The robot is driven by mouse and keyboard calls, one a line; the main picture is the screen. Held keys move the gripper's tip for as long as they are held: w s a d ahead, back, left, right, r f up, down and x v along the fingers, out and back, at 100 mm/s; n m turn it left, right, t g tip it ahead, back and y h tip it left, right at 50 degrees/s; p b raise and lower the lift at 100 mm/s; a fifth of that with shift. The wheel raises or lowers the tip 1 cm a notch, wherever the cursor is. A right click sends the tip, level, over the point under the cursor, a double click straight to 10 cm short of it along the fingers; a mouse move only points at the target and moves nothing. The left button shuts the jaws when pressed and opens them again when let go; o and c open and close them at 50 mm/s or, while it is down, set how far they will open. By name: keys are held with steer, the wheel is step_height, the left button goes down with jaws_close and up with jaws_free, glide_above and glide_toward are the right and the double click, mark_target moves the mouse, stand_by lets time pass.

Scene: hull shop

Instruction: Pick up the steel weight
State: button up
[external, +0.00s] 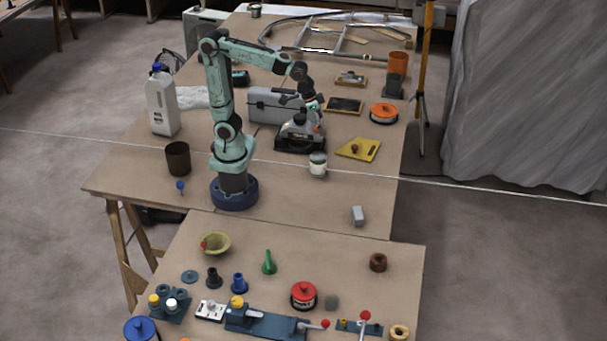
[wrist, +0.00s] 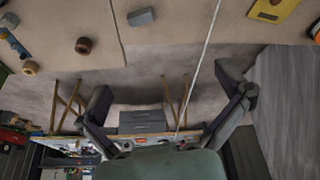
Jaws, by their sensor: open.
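The steel weight appears to be the small grey block (external: 358,216) lying alone near the front right of the far table. In the wrist view the grey block (wrist: 141,17) shows at the top, left of the middle and beyond my fingertips. My gripper (external: 317,108) hangs in the air over the middle of the far table, beside the grey power tool and well behind the block. In the wrist view my gripper (wrist: 168,88) has its two fingers wide apart, with nothing held between them.
A glass jar (external: 318,165) and a yellow plate (external: 359,149) stand between my gripper and the block. The power tool (external: 300,135) is close below the gripper. A pale cord (external: 460,182) crosses the table behind the block. Table around the block is clear.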

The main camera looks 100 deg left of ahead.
steer(key=w+d+f, duration=0.1)
steer(key=w+f, duration=0.3)
steer(key=w, duration=0.5)
steer(key=g, duration=0.2)
glide_above(358, 213)
steer(key=w, duration=0.2)
step_height(358, 213, down, 12)
steer(key=f, duration=0.3)
steer(key=s+f+g, duration=0.1)
steer(key=f, duration=0.2)
steer(key=s+f+g, duration=0.1)
steer(key=f, duration=0.2)
steer(key=shift+a+h, duration=0.1)
steer(key=shift+h, duration=0.3)
step_height(358, 213, down, 6)
steer(key=shift+r, duration=0.1)
steer(key=c, duration=1.2)
